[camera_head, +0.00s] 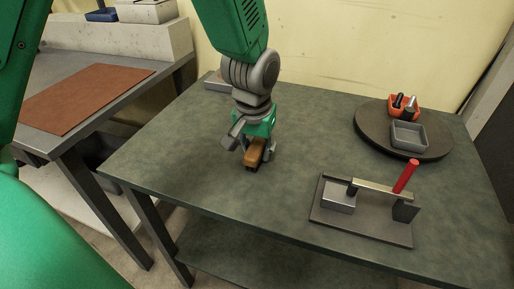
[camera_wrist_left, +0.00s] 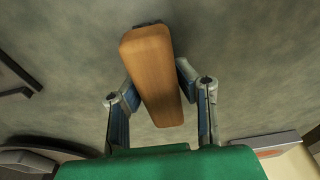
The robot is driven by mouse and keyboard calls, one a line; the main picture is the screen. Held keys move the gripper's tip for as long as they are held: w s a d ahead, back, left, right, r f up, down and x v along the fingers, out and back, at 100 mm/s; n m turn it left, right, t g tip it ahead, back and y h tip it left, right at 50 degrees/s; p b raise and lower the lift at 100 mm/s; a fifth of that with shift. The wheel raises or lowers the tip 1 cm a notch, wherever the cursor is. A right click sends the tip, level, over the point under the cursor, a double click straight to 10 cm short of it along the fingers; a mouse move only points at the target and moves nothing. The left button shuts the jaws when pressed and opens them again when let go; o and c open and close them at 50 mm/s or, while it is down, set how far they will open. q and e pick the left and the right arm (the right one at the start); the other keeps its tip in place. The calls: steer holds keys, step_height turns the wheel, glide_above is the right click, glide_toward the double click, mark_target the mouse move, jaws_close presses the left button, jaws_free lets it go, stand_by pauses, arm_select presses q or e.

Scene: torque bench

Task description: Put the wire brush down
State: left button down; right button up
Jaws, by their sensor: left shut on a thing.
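The wire brush (camera_head: 254,153) shows as a brown wooden block with a dark lower end, over the left-middle part of the green-grey bench (camera_head: 180,150). In the left wrist view its wooden back (camera_wrist_left: 152,75) fills the space between the fingers, slightly tilted. My left gripper (camera_head: 256,156) is shut on it, pointing down; its two fingers (camera_wrist_left: 158,92) lie along both sides of the wood. The brush is at or just above the bench top; I cannot tell whether it touches. Its bristles are mostly hidden. My right gripper is not in view.
A fixture with a red-handled lever (camera_head: 405,177) stands on a dark plate at the front right. A round dark turntable (camera_head: 432,147) at the back right holds an orange bin (camera_head: 404,104) and a grey bin (camera_head: 409,136). Bench top between brush and fixture is clear.

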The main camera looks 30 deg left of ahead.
arm_select(q)
steer(key=shift+f, duration=0.15)
steer(key=shift+a+f, duration=0.15)
steer(key=shift+s+a+f, duration=0.15)
steer(key=shift+s+a, duration=0.05)
steer(key=shift+a, duration=0.1)
steer(key=c, duration=1.3)
jaws_free()
steer(key=shift+f, duration=0.1)
steer(key=shift+c, duration=0.2)
steer(key=shift+o, duration=0.3)
steer(key=shift+a+f, duration=0.15)
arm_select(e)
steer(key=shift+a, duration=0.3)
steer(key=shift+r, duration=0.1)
